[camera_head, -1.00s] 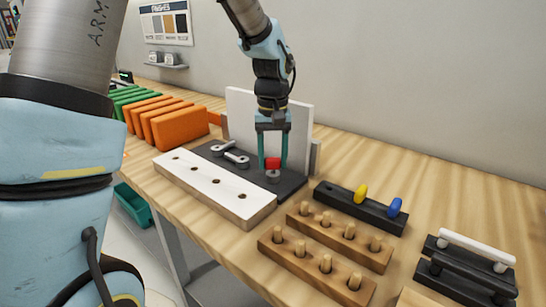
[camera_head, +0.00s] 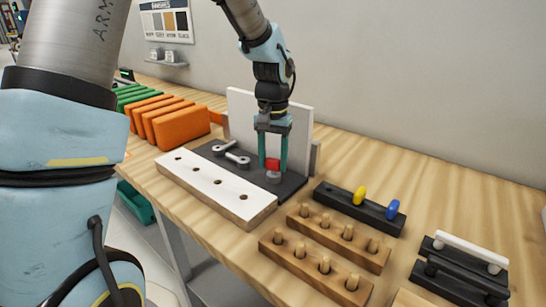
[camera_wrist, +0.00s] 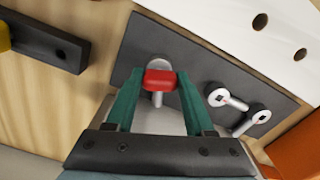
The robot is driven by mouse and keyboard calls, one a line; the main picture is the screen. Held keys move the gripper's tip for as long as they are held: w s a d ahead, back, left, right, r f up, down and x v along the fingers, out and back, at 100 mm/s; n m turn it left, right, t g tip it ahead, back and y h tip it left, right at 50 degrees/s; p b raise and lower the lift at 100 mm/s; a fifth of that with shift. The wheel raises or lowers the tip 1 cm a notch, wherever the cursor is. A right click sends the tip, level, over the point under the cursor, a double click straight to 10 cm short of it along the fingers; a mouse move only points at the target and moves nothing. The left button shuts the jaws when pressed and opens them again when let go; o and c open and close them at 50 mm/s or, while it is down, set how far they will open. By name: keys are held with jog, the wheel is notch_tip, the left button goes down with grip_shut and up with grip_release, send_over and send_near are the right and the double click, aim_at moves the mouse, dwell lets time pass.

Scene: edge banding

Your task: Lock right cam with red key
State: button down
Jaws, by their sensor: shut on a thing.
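The red key (camera_head: 272,165) is held between the two teal fingers of my gripper (camera_head: 273,160). It is directly over the right cam (camera_head: 273,178), a round grey piece at the right end of the dark plate (camera_head: 291,184). In the wrist view, the red key (camera_wrist: 160,79) sits between my fingertips, with the right cam (camera_wrist: 159,61) just beyond it and partly hidden. I cannot tell whether the key is seated in the cam. Two other grey cams with arms (camera_wrist: 216,95) (camera_wrist: 258,112) lie on the same plate to the side.
A white-topped board with holes (camera_head: 215,188) lies in front of the plate, and a white upright panel (camera_head: 240,108) stands behind. A black holder (camera_head: 335,197) carries a yellow key (camera_head: 359,194) and a blue key (camera_head: 392,209). Wooden peg racks (camera_head: 315,265) stand in front.

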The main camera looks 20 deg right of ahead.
jog(key=shift+w+r+m, duration=0.1)
jog(key=shift+m, duration=0.4)
jog(key=shift+w+m+p, duration=0.1)
jog(key=shift+m+p, duration=1.25)
jog(key=shift+m, duration=0.65)
jog(key=shift+r+p, duration=2.45)
jog(key=shift+r, duration=0.5)
